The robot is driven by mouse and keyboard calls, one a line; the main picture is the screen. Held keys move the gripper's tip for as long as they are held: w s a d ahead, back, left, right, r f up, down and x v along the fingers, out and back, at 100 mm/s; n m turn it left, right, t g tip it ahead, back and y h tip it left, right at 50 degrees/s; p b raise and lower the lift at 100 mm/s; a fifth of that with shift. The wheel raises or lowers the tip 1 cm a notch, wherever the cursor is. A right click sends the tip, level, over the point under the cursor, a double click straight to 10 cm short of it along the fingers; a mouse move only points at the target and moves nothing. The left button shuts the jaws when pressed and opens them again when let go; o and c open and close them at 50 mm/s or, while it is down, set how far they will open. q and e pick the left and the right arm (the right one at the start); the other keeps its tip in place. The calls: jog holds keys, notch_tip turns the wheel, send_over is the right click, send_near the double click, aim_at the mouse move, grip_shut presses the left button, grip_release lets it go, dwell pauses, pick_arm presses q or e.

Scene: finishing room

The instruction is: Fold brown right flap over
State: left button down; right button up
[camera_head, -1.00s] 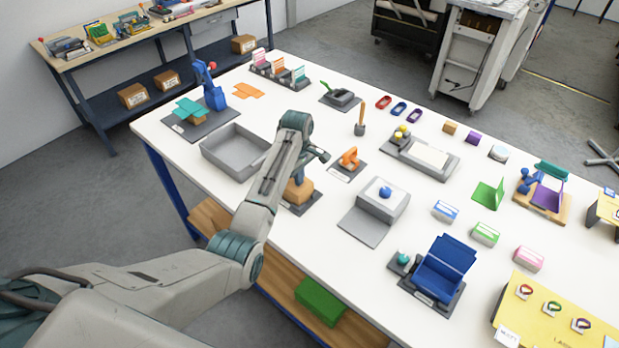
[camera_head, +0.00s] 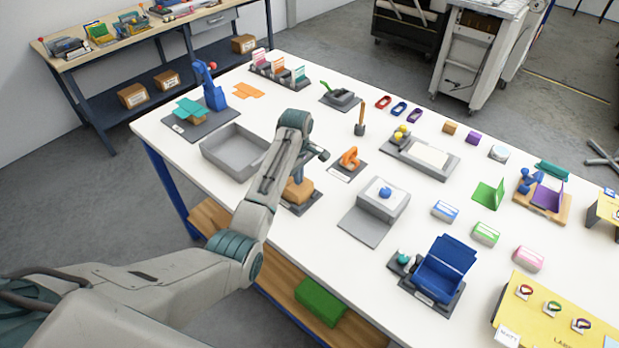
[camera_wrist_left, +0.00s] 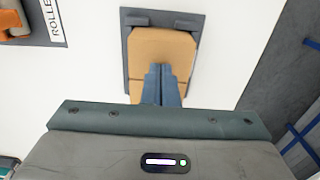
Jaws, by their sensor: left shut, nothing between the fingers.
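The brown piece (camera_head: 297,191) lies on a dark grey base near the front edge of the table, partly hidden by my left arm in the head view. In the left wrist view the brown piece (camera_wrist_left: 163,45) shows as a flat tan panel with cut corners, and a crease crosses its lower part. Two grey tabs sit at its top end. My left gripper (camera_wrist_left: 161,68) is shut and empty, with its blue fingertips over the lower middle of the brown piece. I cannot tell whether they touch it. My right gripper is not in view.
A grey tray (camera_head: 232,150) is left of the brown piece. An orange tool (camera_head: 350,158) on a dark pad and a grey box with a blue knob (camera_head: 385,192) are to its right. A blue folded piece (camera_head: 446,268) stands farther right. Bare white table lies between these.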

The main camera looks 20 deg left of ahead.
pick_arm(q)
notch_tip(320, 180, up, 9)
jog(key=shift+r, duration=0.2)
dwell(0.8)
